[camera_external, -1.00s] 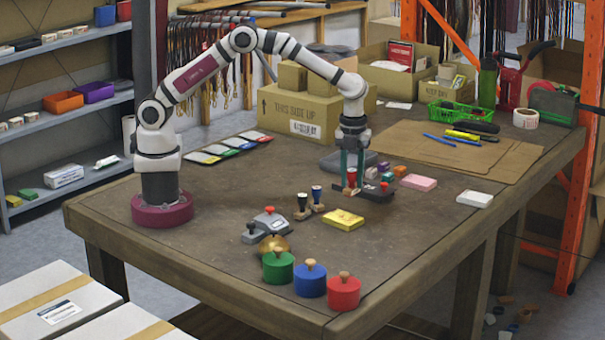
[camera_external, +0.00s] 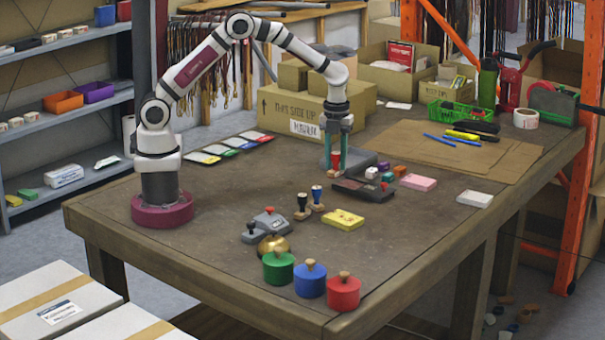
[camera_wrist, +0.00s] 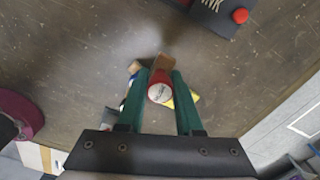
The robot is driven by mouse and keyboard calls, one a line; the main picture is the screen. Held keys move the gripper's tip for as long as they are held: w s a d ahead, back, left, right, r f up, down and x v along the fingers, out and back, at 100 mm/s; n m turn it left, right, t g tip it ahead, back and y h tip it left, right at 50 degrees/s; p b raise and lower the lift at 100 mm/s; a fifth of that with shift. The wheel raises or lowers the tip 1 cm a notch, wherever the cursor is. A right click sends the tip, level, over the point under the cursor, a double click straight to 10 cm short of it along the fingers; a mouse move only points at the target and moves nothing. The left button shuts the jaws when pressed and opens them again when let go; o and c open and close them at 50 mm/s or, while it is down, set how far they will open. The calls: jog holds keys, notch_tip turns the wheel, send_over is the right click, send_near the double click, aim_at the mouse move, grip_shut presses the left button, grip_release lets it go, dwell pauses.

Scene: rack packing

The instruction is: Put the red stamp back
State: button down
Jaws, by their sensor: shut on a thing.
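My gripper (camera_external: 337,150) is shut on the red stamp (camera_external: 335,157), gripping its red handle with the wooden part below. In the wrist view the red stamp (camera_wrist: 160,92) sits between the two green fingers, its wooden block (camera_wrist: 164,62) beyond them. It seems to be held above the table; the gap is hard to judge.
A grey flat block (camera_external: 362,158) lies right behind the gripper, and a cardboard box (camera_external: 300,112) behind that.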

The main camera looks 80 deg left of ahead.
jog(key=f, duration=0.2)
jog(key=a+f, duration=0.1)
jog(key=f, duration=0.5)
jog(key=shift+s+a, duration=0.25)
jog(key=shift+f, duration=0.1)
jog(key=c, duration=0.6)
grip_release()
notch_tip(320, 180, up, 12)
jog(key=s+r+n, duration=0.4)
jog(key=s+r, duration=0.1)
jog(key=s, duration=0.3)
jog(key=s+r+n, duration=0.4)
jog(key=s, duration=0.4)
jog(key=s+n, duration=0.3)
jog(key=s, duration=0.2)
jog(key=s+n+y, duration=0.1)
jog(key=s+n, duration=0.2)
jog(key=s, duration=0.3)
jog(key=s+f+n, duration=0.1)
jog(key=s+n, duration=0.2)
jog(key=s, duration=0.2)
jog(key=shift+s+y, duration=0.35)
jog(key=shift+y, duration=0.05)
